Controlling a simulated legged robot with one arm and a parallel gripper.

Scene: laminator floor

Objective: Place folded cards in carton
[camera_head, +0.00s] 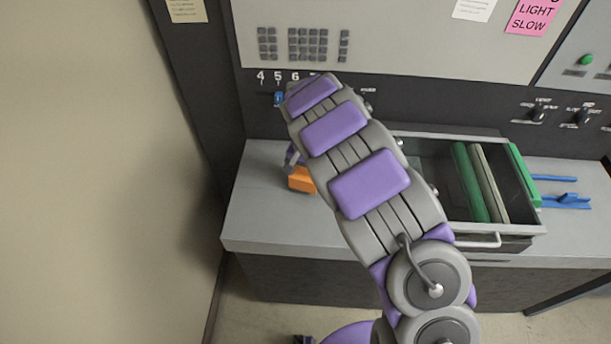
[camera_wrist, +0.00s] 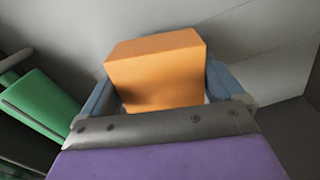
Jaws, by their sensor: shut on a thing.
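An orange block (camera_head: 301,180) is near the left end of the grey counter, partly hidden behind my arm. In the wrist view the same orange block (camera_wrist: 155,75) sits between the two blue-grey fingers of my gripper (camera_wrist: 158,88), which is shut on it. In the head view my gripper (camera_head: 293,160) is mostly hidden by the arm. I cannot tell whether the block touches the counter. An open dark box like a drawer (camera_head: 485,239) stands to the right, holding upright green and pale flat pieces (camera_head: 478,181). I cannot tell which things are the folded cards or the carton.
The grey counter (camera_head: 262,215) is bare at its left end. Blue rod-like parts (camera_head: 565,200) lie right of the box. A control panel (camera_head: 400,35) with buttons and knobs rises behind the counter. A beige wall (camera_head: 90,180) stands at the left.

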